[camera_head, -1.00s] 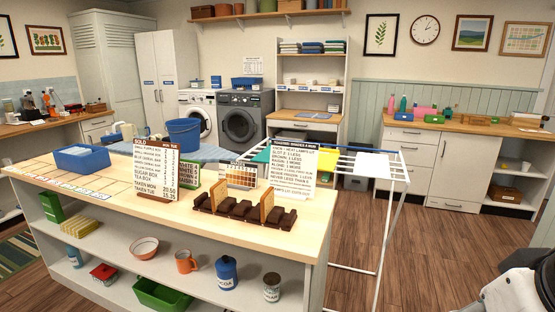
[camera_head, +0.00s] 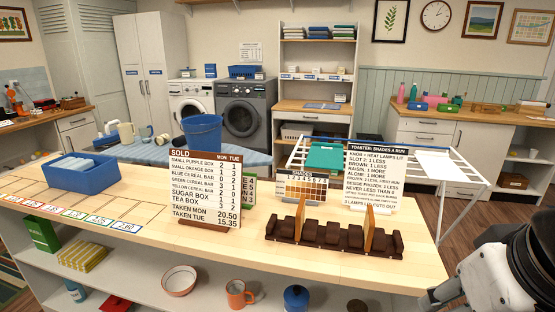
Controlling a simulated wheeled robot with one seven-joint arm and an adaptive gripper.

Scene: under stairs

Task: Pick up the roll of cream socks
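I cannot make out a roll of cream socks for certain. Small pale items lie on the light-blue cloth-like surface (camera_head: 135,152) behind the counter, left of the blue bucket (camera_head: 202,135). They include a cream jug-like piece (camera_head: 126,132) and a small cream, rounded piece (camera_head: 163,139); they are too small to identify. Part of my arm shows at the lower right, beside the counter's right end. My gripper's fingers cannot be seen.
The wooden counter (camera_head: 330,262) crosses the foreground. It bears a blue tray (camera_head: 78,170), a SOLD sign (camera_head: 206,183), a toaster sign (camera_head: 374,180) and a dark brown rack (camera_head: 330,238). A white drying rack (camera_head: 462,180) stands behind its right end. Washing machines (camera_head: 242,128) stand at the back.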

